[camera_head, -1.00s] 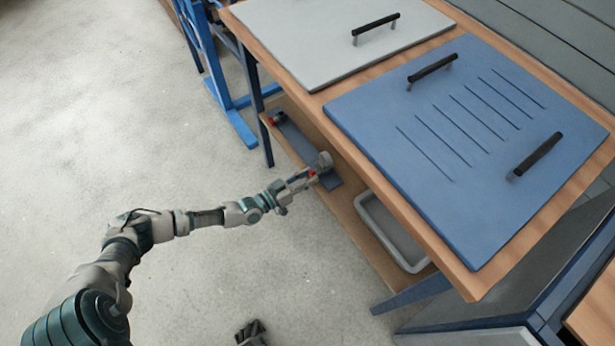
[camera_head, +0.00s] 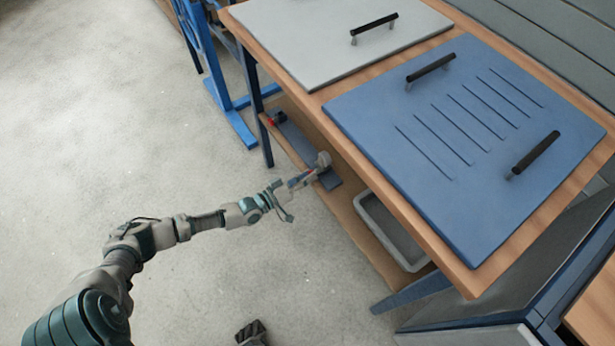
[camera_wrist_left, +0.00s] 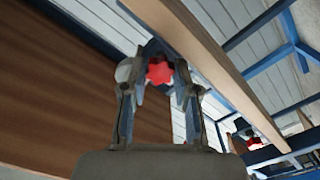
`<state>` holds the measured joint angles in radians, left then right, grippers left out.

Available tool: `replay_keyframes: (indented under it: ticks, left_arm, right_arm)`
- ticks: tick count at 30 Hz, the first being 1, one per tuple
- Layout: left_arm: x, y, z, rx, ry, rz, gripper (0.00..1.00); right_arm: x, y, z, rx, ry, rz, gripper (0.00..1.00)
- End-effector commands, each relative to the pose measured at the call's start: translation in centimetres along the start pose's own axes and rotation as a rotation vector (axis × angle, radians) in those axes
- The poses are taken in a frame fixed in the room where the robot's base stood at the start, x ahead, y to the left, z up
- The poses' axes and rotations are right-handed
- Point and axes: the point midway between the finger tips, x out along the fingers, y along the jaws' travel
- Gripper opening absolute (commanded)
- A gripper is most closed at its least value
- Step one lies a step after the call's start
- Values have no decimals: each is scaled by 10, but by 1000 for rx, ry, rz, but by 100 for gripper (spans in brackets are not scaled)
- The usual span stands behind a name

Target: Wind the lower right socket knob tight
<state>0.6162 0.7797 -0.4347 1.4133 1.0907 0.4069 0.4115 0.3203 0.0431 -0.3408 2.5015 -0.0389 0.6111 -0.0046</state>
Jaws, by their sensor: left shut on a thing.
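The red star-shaped knob (camera_wrist_left: 160,72) shows in the left wrist view between the fingertips of my left gripper (camera_wrist_left: 160,88), which is shut on it. A pale round part (camera_wrist_left: 123,72) sits just left of the knob. In the head view my left gripper (camera_head: 308,178) reaches under the bench top, to the near end of a blue-grey bar (camera_head: 298,142). A grey round part (camera_head: 323,160) stands there beside the fingertips. The knob is mostly hidden in the head view. Dark fingers of my right gripper (camera_head: 252,333) show at the bottom edge; their opening is unclear.
A second red part (camera_head: 277,118) sits at the bar's far end. A grey tray (camera_head: 390,230) rests on the lower wooden shelf. The bench top (camera_head: 315,100) overhangs the shelf, with a blue panel (camera_head: 450,210) on it. The floor at left is clear.

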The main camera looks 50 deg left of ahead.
Motion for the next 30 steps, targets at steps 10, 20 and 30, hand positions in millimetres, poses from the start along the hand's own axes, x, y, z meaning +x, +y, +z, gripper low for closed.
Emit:
replay_keyframes:
  ticks: [10, 20, 30]
  left_arm:
    - [-1, -4, -2, -10, 2, -8, 0]
    - [-1, -4, -1, -10, 0, -7, 55]
    - [-1, -3, 3, -12, -6, -6, 55]
  right_arm:
    - [0, 0, 0, 0, 2, -2, 96]
    - [0, 0, 0, 0, 3, -2, 96]
    - [0, -1, -3, 0, 3, -4, 96]
